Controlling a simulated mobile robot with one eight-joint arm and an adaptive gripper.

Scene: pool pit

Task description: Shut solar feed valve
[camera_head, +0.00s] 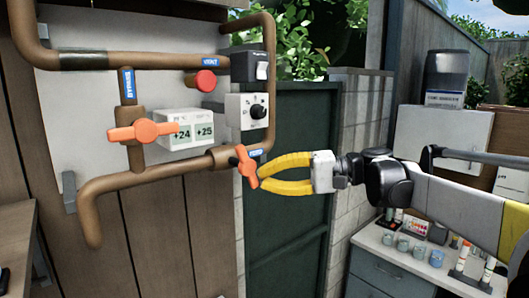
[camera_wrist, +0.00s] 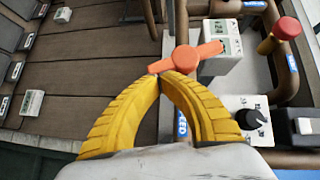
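The solar feed valve has an orange handle (camera_head: 246,166) at the end of a brown pipe, beside a blue FEED label. The handle stands upright, slightly tilted, across the horizontal pipe. It also shows in the wrist view (camera_wrist: 188,57), right at my fingertips. My gripper (camera_head: 260,178) reaches in from the right with its yellow curved fingers. The fingertips come together (camera_wrist: 166,74) at the lower half of the handle, touching or nearly touching it. No part of the handle is clearly pinched between them. The feed label (camera_wrist: 183,124) shows between the fingers in the wrist view.
A second orange handle (camera_head: 143,131) sits on the bypass pipe to the left, lying horizontally. A display box (camera_head: 184,128) reading +24 and +25, a red vent knob (camera_head: 201,81), a dial box (camera_head: 252,110) and a switch box (camera_head: 249,67) are close by. A cluttered counter (camera_head: 385,262) is below right.

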